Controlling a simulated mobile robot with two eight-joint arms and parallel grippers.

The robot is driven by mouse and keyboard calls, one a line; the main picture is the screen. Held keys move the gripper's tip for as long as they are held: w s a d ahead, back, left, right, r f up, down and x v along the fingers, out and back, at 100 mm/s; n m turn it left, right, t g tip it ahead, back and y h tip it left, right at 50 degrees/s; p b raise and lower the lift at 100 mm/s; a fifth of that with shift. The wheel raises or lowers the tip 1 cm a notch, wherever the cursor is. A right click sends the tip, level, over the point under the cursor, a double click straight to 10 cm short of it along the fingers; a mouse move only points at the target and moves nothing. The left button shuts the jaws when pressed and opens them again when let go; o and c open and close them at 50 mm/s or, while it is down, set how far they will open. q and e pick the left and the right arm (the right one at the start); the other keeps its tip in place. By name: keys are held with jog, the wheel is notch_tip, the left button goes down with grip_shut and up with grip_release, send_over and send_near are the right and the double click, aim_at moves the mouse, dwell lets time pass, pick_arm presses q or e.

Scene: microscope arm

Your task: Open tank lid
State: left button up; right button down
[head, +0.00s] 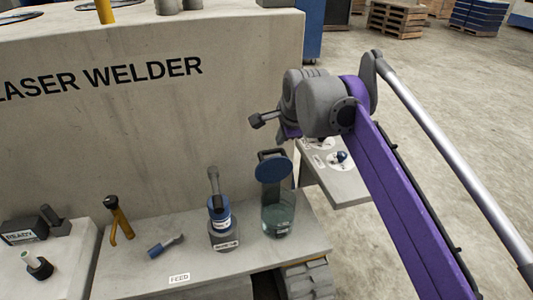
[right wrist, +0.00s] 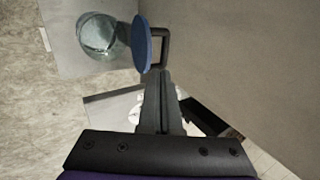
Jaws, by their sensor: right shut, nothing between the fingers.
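The tank (head: 278,216) is a clear vessel with greenish liquid near the back right of the bench; its round glass body also shows in the right wrist view (right wrist: 97,36). Its blue round lid (head: 274,172) stands tilted up off the mouth, with a dark loop handle (head: 270,154) behind it. In the right wrist view the lid (right wrist: 142,43) is seen nearly edge-on, beside the open mouth. My right gripper (head: 257,121) is shut and empty, above the lid; in the wrist view its fingertips (right wrist: 163,74) point toward the handle, contact unclear. My left gripper is out of view.
A blue and grey bottle (head: 219,214) stands left of the tank. The laser welder wall (head: 150,120) rises behind. A side shelf (head: 345,180) is at right.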

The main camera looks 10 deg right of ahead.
aim_at(275, 150)
jog(key=b+x, duration=0.1)
jog(key=x, duration=0.9)
jog(key=shift+d, duration=0.15)
jog(key=shift+r, duration=0.15)
jog(key=w+g+p, duration=0.2)
jog(key=w+p, duration=0.1)
jog(key=p, duration=0.3)
jog(key=shift+w, duration=0.15)
jog(key=shift+w+p, duration=0.25)
jog(key=shift+p, duration=0.05)
jog(key=shift+w+f, duration=0.2)
jog(key=shift+f, duration=0.15)
